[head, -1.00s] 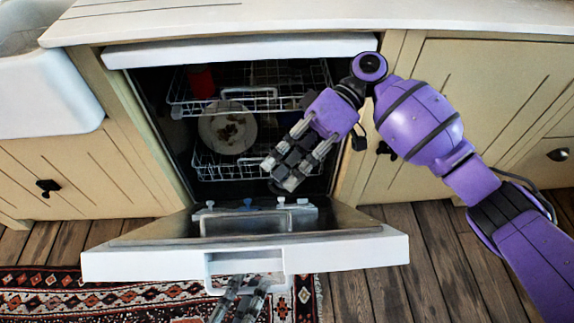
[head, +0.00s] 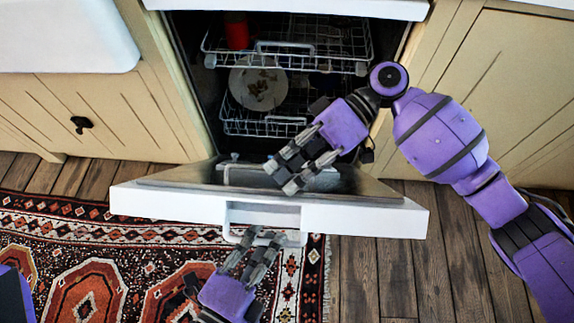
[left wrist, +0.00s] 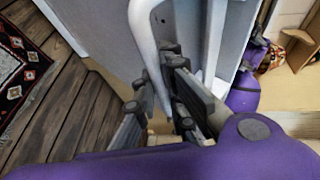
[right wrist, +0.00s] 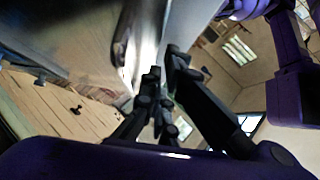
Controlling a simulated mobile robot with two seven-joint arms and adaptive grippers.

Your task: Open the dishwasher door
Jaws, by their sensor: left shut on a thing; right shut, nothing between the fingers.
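The dishwasher door (head: 365,216) hangs partly open, tilted out from the cabinet, with its inner side facing up. Its white handle (head: 292,238) is on the outer face and also shows as a bar in the left wrist view (left wrist: 148,40). My left gripper (head: 262,240) is in front of the door, shut on the handle. My right gripper (head: 282,184) is shut and empty. It is over the inner side of the door near the top edge, hiding part of it; I cannot tell whether it touches.
Inside the dishwasher are an upper rack (head: 310,48), a lower rack (head: 262,125), a soiled plate (head: 258,88) and a red cup (head: 237,32). Cabinets flank the opening. A patterned rug (head: 60,240) and bare wooden floor (head: 375,280) lie in front.

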